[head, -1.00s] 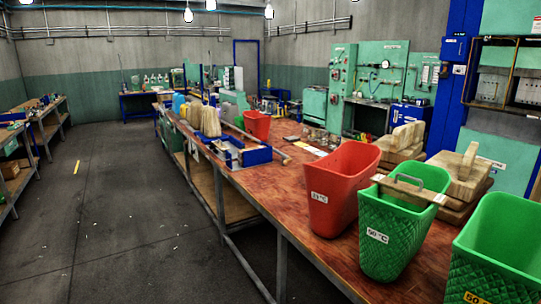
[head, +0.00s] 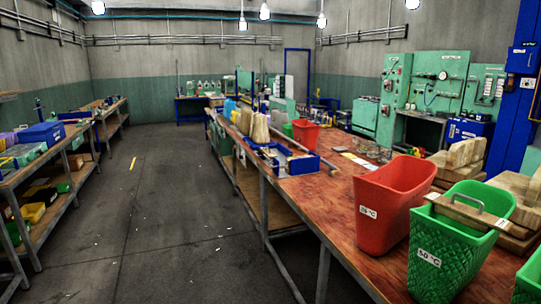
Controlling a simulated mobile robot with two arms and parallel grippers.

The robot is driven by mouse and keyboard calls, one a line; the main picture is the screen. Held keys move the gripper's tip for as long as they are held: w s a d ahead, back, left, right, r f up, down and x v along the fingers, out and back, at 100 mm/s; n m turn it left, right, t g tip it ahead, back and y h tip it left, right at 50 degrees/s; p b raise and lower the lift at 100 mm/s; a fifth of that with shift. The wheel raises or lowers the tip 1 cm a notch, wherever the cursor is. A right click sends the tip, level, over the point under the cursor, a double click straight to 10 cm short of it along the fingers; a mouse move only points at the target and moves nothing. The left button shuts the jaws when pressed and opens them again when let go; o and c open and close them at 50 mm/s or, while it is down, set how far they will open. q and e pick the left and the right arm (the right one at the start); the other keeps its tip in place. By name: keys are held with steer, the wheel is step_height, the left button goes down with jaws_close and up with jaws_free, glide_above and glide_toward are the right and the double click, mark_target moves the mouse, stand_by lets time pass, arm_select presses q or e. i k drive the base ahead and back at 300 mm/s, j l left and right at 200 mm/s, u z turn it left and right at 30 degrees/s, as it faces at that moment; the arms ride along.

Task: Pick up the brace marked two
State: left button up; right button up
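No marking "two" is readable on anything in view, so I cannot tell which thing is the brace. Wooden pieces (head: 459,159) stand on the right part of the long red-brown workbench (head: 309,192). A wooden bar with a metal handle (head: 468,212) lies across the top of a green bin labelled 50 °C (head: 449,259). Upright light wooden pieces (head: 260,129) stand farther along the bench. Neither of my grippers is in view.
A red bin (head: 388,206) stands beside the green one, and a smaller red bin (head: 306,134) farther back. A blue tray (head: 300,165) lies on the bench. Shelving with boxes (head: 52,160) lines the left.

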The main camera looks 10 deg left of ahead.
mark_target(266, 150)
steer(key=z, duration=1.45)
steer(key=u, duration=1.8)
steer(key=i, duration=0.1)
steer(key=i+j+u, duration=0.25)
steer(key=i, duration=0.7)
steer(key=i+u, duration=0.3)
steer(key=i, duration=0.65)
steer(key=i+z, duration=0.2)
steer(key=i, duration=0.3)
steer(key=i+j+z, duration=0.2)
steer(key=i, duration=0.25)
steer(key=i+j+z, duration=0.15)
steer(key=i, duration=0.35)
steer(key=i+j+z, duration=0.2)
steer(key=i+j, duration=0.15)
steer(key=i, duration=0.1)
